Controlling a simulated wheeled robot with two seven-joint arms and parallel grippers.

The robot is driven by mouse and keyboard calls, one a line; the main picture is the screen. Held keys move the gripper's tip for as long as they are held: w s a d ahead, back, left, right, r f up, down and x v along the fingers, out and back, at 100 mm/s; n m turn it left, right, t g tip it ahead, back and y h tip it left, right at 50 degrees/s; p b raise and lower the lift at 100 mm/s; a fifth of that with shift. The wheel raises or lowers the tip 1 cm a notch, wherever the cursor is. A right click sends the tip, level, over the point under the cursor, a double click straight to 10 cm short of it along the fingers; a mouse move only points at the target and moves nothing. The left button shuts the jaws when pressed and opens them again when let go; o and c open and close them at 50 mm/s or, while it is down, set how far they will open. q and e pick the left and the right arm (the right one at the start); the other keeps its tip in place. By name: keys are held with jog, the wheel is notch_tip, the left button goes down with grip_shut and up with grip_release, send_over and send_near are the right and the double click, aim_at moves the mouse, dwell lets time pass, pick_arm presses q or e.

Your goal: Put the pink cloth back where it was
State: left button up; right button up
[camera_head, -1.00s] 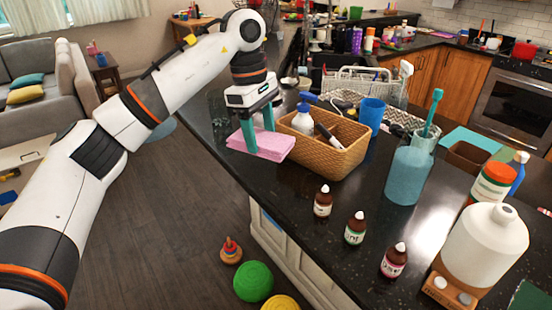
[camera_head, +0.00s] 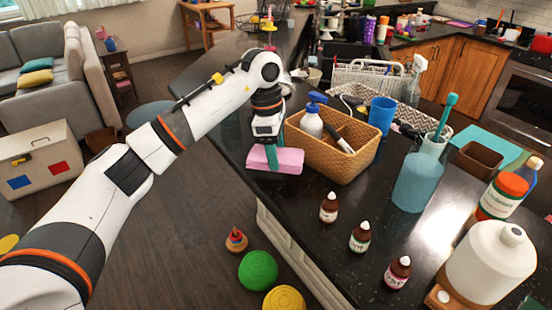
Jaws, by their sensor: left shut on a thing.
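The pink cloth (camera_head: 289,161) is a flat folded block at the left edge of the dark countertop, just left of the wicker basket. My left gripper (camera_head: 272,160) comes down on it from above with its teal fingers and is shut on the cloth. Whether the cloth rests fully on the counter or is slightly raised, I cannot tell. My right gripper is not in view.
The wicker basket (camera_head: 331,150) holds a white-and-blue spray bottle (camera_head: 311,121). Toys lie on the floor below.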

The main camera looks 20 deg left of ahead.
pick_arm(q)
notch_tip(320, 180, down, 4)
jog(key=shift+r+p, duration=0.1)
jog(key=shift+p, duration=0.55)
jog(key=shift+f, duration=0.25)
jog(key=o, duration=0.9)
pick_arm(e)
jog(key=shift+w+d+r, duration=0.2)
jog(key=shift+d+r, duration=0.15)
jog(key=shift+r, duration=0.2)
pick_arm(q)
jog(key=shift+r, duration=0.15)
jog(key=shift+r+b, duration=0.25)
jog(key=shift+b, duration=0.05)
jog(key=r+b, duration=0.1)
jog(key=r, duration=0.2)
jog(key=a+r+b, duration=0.1)
jog(key=r, duration=0.3)
jog(key=r+b, duration=0.1)
jog(key=r, duration=0.2)
jog(key=shift+s+a+r, duration=0.1)
jog(key=shift+a+r, duration=0.15)
jog(key=shift+a, duration=0.05)
jog(key=shift+a+r, duration=0.1)
jog(key=shift+r, duration=0.35)
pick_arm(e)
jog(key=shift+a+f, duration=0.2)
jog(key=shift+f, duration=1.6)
